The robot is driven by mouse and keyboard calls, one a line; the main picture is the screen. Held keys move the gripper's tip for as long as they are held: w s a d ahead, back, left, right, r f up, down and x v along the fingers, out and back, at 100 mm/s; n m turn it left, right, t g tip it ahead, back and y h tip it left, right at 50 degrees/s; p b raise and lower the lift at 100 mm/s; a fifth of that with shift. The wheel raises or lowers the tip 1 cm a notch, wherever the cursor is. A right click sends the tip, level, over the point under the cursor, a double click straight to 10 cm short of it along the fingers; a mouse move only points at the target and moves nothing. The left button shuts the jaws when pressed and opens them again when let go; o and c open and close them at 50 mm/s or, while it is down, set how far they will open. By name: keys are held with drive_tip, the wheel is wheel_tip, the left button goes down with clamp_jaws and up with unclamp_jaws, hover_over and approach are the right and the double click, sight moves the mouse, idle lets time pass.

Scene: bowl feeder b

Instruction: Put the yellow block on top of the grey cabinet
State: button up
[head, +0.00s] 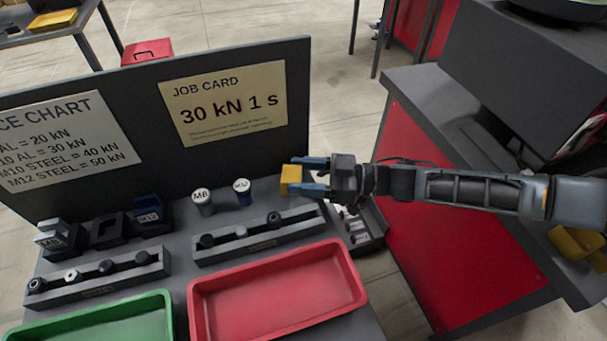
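The yellow block (290,180) is between the blue fingertips of my gripper (299,175), which looks shut on it. The gripper reaches in from the right and holds the block above the back right part of the grey workbench, in front of the dark back panel. A large dark grey cabinet-like box (530,75) stands at the upper right on a red unit with a grey top (410,95). I cannot tell for sure which of these is the grey cabinet. My arm hides part of the red unit.
The bench holds a red tray (357,285), a green tray (165,310), two grey racks with several dark pieces, and two small cylinders marked M8 and M12. The back panel (230,60) rises behind them. Other yellow objects (572,240) lie at the right edge.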

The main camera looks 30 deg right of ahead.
drive_tip(key=shift+o, duration=0.2)
drive_tip(key=shift+r, duration=0.2)
drive_tip(key=shift+s+d+f, duration=0.1)
drive_tip(key=shift+s+d, duration=0.05)
drive_tip(key=shift+d, duration=0.2)
drive_tip(key=b+v, duration=0.1)
drive_tip(key=v, duration=1)
drive_tip(key=shift+b, duration=0.3)
drive_tip(key=shift+s, duration=0.2)
